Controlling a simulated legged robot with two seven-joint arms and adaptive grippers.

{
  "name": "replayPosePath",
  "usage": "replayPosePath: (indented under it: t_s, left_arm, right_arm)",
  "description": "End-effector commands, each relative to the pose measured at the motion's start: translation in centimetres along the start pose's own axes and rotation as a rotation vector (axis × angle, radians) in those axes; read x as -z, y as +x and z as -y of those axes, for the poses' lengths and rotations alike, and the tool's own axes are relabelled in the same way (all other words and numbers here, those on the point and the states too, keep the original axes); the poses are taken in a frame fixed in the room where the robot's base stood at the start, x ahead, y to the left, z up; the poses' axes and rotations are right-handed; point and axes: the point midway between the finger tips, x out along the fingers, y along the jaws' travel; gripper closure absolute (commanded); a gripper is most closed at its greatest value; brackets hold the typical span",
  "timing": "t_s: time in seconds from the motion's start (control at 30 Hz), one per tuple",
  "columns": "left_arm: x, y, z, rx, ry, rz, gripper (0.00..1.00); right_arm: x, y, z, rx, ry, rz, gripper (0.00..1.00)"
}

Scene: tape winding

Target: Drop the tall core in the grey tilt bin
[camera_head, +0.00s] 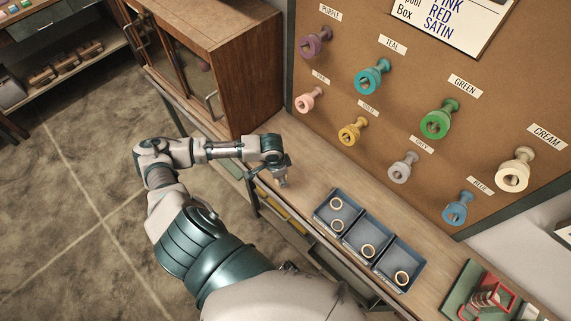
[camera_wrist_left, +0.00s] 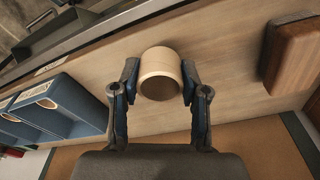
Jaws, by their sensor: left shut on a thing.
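The tall core (camera_wrist_left: 160,66) is a pale tan hollow cylinder between the fingers of my left gripper (camera_wrist_left: 160,88) in the left wrist view. The fingers are shut on its two sides, and its round open end faces the camera. In the head view my left gripper (camera_head: 282,179) is over the bench by the cabinet's near corner, left of the blue trays. The core is too small there to make out clearly. A grey panel or bin (camera_head: 338,268) shows below the bench front; I cannot tell whether it is the grey tilt bin. My right gripper is out of view.
A blue divided tray (camera_head: 320,213) with several short rings stands on the bench (camera_head: 309,180). A wooden cabinet (camera_head: 243,75) stands behind my left arm. A pegboard (camera_head: 400,165) with several coloured spools rises at the back. A green-based red fixture (camera_head: 487,297) sits at right.

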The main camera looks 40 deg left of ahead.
Motion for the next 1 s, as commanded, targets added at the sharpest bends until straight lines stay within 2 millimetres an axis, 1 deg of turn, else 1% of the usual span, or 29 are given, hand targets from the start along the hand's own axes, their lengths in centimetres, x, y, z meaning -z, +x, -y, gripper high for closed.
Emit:
replayPosePath:
  t_s: [0.03,0.13,0.23,0.33,0.47,0.6,0.7,0.73,0.77,0.97,1.0]
  left_arm:
    - [1.1,0.2,1.2,0.001,-0.005,-0.004,0.70]
    - [2.7,0.6,3.2,0.001,-0.005,-0.003,0.70]
    - [3.7,1.0,4.8,0.000,-0.002,-0.002,0.70]
    - [4.2,1.2,5.7,-0.001,-0.001,-0.002,0.70]
    - [4.2,1.8,6.0,-0.003,0.000,-0.001,0.70]
    - [3.9,3.9,5.9,-0.003,-0.001,0.001,0.70]
    - [3.8,4.8,5.9,-0.002,0.000,0.000,0.70]
    - [3.9,4.8,5.9,-0.002,0.000,-0.001,0.70]
    - [3.9,4.8,5.9,-0.001,0.000,-0.001,0.73]
    - [3.9,4.8,5.8,-0.001,0.000,0.000,0.73]
    - [3.9,4.8,5.8,0.000,0.001,0.000,0.46]
  right_arm:
    - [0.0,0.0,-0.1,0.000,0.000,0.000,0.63]
    - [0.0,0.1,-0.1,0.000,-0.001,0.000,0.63]
    - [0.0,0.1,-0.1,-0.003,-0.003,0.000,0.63]
    - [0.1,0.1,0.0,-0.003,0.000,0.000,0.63]
    - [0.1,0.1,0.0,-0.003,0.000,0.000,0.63]
    - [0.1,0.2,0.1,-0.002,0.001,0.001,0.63]
    - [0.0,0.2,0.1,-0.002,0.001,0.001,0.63]
    - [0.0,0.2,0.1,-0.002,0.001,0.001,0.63]
    - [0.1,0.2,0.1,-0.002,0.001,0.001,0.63]
    - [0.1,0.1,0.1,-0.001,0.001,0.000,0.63]
    - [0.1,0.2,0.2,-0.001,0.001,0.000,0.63]
